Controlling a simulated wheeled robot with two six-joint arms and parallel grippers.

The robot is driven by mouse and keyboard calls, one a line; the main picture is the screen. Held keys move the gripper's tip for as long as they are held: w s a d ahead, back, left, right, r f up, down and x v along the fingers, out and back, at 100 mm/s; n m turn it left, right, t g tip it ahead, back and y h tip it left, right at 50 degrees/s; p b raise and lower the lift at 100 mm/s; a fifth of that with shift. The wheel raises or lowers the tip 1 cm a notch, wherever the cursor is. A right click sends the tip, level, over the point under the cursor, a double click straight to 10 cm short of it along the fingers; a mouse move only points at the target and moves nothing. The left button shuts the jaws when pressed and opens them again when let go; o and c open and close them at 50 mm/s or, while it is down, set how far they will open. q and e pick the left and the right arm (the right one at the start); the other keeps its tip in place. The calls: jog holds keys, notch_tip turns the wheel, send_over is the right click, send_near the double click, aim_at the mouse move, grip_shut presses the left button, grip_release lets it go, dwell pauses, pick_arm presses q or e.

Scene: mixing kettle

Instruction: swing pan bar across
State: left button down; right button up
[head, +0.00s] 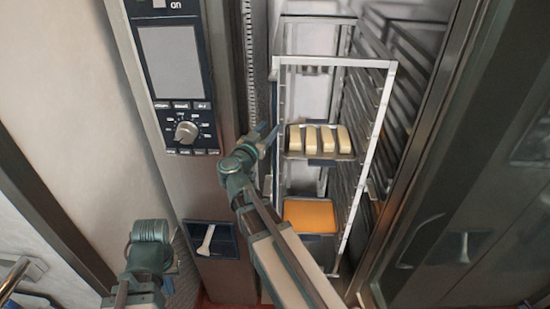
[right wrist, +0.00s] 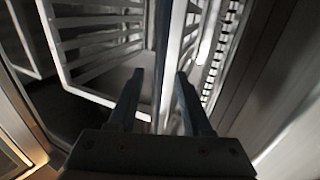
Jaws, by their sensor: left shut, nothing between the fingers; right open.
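A tall metal rack (head: 383,110) stands in the open cabinet. A pale upright bar (head: 276,95) runs down its left front side; I cannot tell whether this is the pan bar or a fixed post. My right gripper (head: 268,133) is close to this bar, partly hidden by its wrist. In the right wrist view, the fingers of my right gripper (right wrist: 157,95) are apart, with a pale bar (right wrist: 166,70) in line with the gap between them. I see no clear grip on it. My left gripper (head: 172,267) is low at the left, shut and empty, away from the rack.
The rack holds a tray of several pale loaves (head: 320,139) and an orange slab (head: 310,216) lower down. A control panel (head: 172,75) stands left of the opening. An open dark door (head: 470,200) is at the right. A slotted strip (head: 250,55) runs beside the rack.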

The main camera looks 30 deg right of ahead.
aim_at(274, 123)
jog(key=shift+x, duration=2.35)
grip_shut()
